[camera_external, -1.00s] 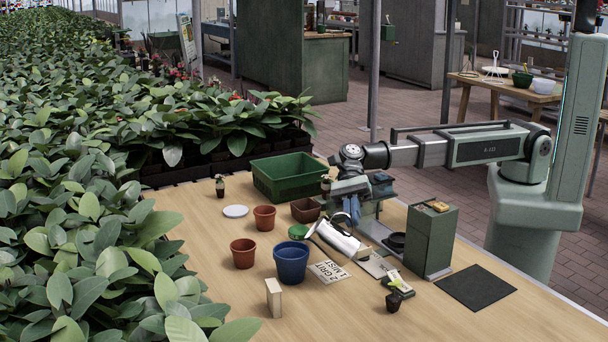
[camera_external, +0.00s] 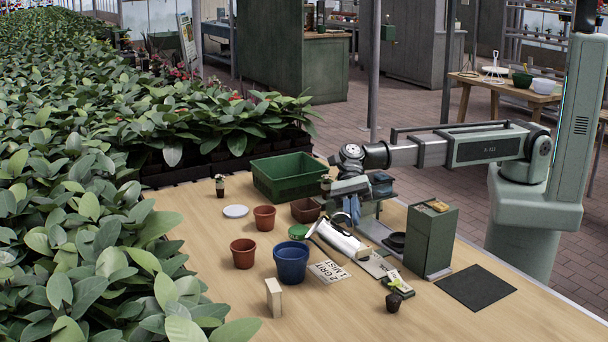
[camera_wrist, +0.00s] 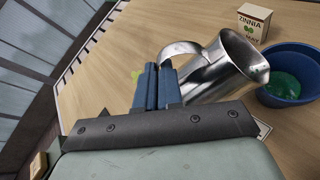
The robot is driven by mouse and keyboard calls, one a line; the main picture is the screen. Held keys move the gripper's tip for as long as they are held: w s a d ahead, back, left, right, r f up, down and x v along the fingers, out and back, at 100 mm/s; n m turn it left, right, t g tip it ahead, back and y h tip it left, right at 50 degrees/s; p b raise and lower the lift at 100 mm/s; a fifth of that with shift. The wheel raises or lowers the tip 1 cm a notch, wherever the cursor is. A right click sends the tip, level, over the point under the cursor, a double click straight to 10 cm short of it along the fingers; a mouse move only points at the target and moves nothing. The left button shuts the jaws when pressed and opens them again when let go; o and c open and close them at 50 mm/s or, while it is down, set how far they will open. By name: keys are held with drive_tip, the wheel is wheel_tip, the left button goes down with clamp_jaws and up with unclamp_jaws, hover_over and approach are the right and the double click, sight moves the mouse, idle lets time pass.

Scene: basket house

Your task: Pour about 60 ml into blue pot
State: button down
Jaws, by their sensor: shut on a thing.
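The blue pot (camera_external: 291,265) stands upright on the wooden table. It also shows at the right of the wrist view (camera_wrist: 287,92), with something green inside. A shiny metal jug (camera_wrist: 222,70) is tilted, its lip towards the pot's near rim. My gripper (camera_wrist: 158,85) has its blue fingers shut at the jug's handle. In the external view, my gripper (camera_external: 352,208) is above and behind the pale jug (camera_external: 342,240), which leans towards the pot. No falling stream can be made out. The level inside the jug is hidden.
Terracotta pots (camera_external: 243,253) stand left of the blue pot. A green crate (camera_external: 288,178) is behind. A zinnia seed box (camera_wrist: 254,22) is beyond the jug; a pale block (camera_external: 273,297) stands in front. Printed card (camera_external: 329,271) and a green cabinet (camera_external: 430,240) are to the right.

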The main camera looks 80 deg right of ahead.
drive_tip(key=s+f+n+t+p, duration=0.2)
drive_tip(key=s+f+n+t, duration=0.15)
drive_tip(key=s+f, duration=0.2)
wheel_tip(320, 180, up, 8)
drive_tip(key=s+n+t+p, duration=0.1)
drive_tip(key=n+t, duration=0.1)
drive_tip(key=n, duration=0.1)
drive_tip(key=shift+s+d+f+y, duration=0.15)
drive_tip(key=shift+s+d+y, duration=0.15)
drive_tip(key=shift+y, duration=0.1)
idle(0.4)
